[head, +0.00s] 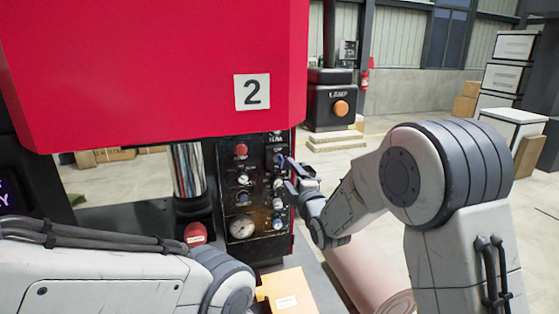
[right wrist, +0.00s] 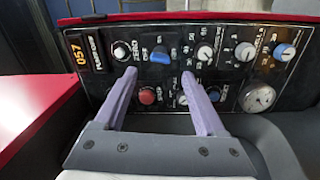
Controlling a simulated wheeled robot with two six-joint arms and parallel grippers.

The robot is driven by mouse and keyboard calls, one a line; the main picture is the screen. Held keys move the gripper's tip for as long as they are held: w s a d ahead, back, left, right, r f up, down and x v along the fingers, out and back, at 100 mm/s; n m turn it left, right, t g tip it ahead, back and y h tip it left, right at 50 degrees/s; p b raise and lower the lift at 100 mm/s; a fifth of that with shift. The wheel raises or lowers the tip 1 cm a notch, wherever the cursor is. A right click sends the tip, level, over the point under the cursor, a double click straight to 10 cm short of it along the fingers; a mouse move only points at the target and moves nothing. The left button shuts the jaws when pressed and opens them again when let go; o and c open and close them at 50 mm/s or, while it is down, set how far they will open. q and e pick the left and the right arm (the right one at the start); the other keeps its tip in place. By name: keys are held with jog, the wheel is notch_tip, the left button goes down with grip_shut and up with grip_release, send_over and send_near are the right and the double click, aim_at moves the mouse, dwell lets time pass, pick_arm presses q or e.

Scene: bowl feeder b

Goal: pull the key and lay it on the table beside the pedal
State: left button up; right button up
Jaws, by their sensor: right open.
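The control panel (head: 241,200) on the red machine carries several knobs, a red button (right wrist: 148,95) and a round gauge (right wrist: 258,97). I cannot tell for sure which part is the key. My right gripper (head: 287,173) is open in front of the panel's right side. In the right wrist view its two fingers (right wrist: 159,74) point at the panel, with a blue knob (right wrist: 160,55) just beyond and between the tips. Nothing is held between them. A yellow-orange block (head: 286,291) with a white label lies low in the head view; it may be the pedal. My left gripper is out of view.
The red machine cover (head: 150,70) marked 2 overhangs the panel. A steel column (head: 187,170) and a red-topped part (head: 195,234) stand left of the panel. A black lamp unit (head: 332,103) stands behind.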

aim_at(282, 164)
jog(key=p+x, duration=0.2)
jog(key=x, duration=0.1)
jog(key=shift+w+a+r, duration=0.15)
jog(key=shift+w, duration=0.15)
jog(key=b+x, duration=0.1)
jog(key=x, duration=0.2)
jog(key=shift+w+f, duration=0.1)
jog(key=shift+f, duration=0.1)
jog(key=shift+w+a, duration=0.25)
jog(key=shift+w, duration=0.4)
jog(key=shift+b, duration=0.3)
jog(key=shift+b, duration=0.3)
jog(key=shift+b, duration=0.5)
